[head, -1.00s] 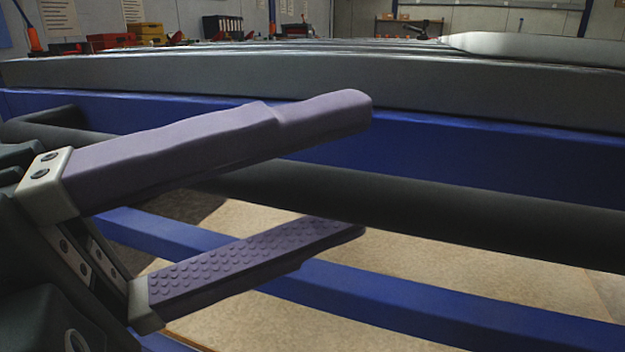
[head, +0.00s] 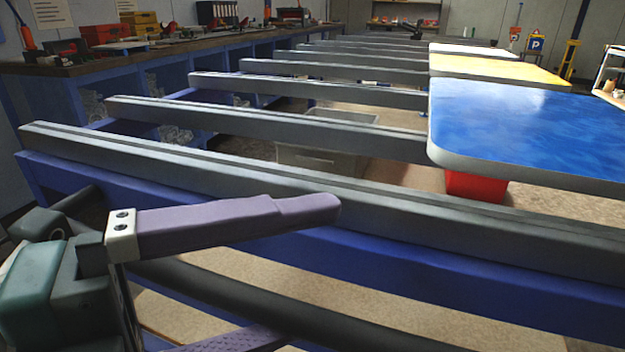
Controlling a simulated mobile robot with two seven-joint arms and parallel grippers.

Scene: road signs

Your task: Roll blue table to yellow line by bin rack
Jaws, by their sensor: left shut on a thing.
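The blue table (head: 400,281) fills the middle of the head view, with a blue frame and long grey slats (head: 270,180) across its top. A black bar (head: 300,312) runs along its near side. My left gripper (head: 311,272) has one purple finger above this bar and one below it, and it is shut on the bar. The lower finger is partly cut off by the picture's bottom edge. My right gripper is out of view. I cannot make out a yellow line on the floor or a bin rack for certain.
A blue sign panel (head: 530,125) and a yellow one (head: 495,68) lie on the slats. A grey bin (head: 325,150) and a red one (head: 475,187) show below slat level. A cluttered workbench (head: 150,62) stands left. A yellow post (head: 571,58) stands at the back right.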

